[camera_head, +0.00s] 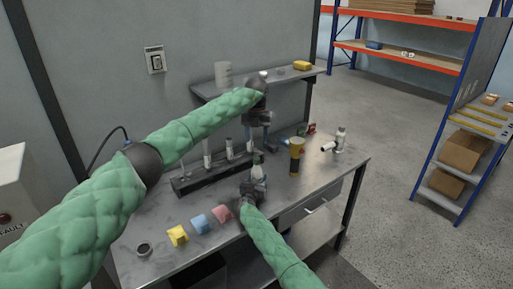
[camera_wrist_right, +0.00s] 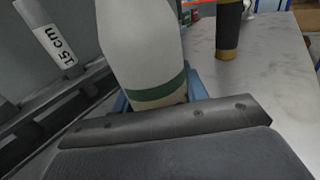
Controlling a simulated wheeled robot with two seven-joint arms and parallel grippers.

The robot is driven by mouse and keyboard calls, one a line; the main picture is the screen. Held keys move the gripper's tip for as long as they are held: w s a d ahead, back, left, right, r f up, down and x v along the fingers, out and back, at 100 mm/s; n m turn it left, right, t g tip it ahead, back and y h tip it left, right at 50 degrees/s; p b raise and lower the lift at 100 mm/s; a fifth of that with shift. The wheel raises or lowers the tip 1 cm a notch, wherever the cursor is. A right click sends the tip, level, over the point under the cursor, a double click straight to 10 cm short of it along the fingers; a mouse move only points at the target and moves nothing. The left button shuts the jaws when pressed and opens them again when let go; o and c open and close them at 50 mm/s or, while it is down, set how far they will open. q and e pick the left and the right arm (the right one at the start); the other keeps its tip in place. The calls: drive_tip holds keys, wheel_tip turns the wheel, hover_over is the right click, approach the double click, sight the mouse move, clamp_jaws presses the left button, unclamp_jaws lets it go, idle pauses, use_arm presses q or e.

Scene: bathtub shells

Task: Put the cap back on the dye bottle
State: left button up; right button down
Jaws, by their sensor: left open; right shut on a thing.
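The dye bottle (camera_head: 259,172) appears to be the pale one standing in my right gripper (camera_head: 250,188), low over the metal table. In the right wrist view the bottle (camera_wrist_right: 145,50) is white with a dark green band near its base, and its top is cut off. The right gripper is shut on it. My left gripper (camera_head: 257,120) is open, above and a little behind the bottle, apart from it. I cannot pick out the cap in either view, nor tell whether anything lies between the left fingers.
A dark rack (camera_head: 213,174) with upright pale tubes stands behind the bottle. A black and yellow flashlight (camera_head: 296,155) stands to the right, with white fittings (camera_head: 338,142) beyond. Yellow (camera_head: 177,235), blue (camera_head: 200,224) and pink (camera_head: 221,213) blocks and a dark ring (camera_head: 144,249) lie front left.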

use_arm(q)
drive_tip(key=shift+r, duration=1.2)
use_arm(e)
drive_tip(key=c, duration=0.7)
unclamp_jaws()
drive_tip(key=b+v, duration=0.2)
drive_tip(key=v, duration=0.4)
drive_tip(key=shift+s+a+f, duration=0.1)
drive_tip(key=shift+s+f, duration=0.05)
drive_tip(key=shift+s, duration=0.1)
use_arm(q)
drive_tip(key=shift+f, duration=1.2)
use_arm(e)
drive_tip(key=shift+s+a, duration=0.15)
drive_tip(key=shift+s, duration=0.45)
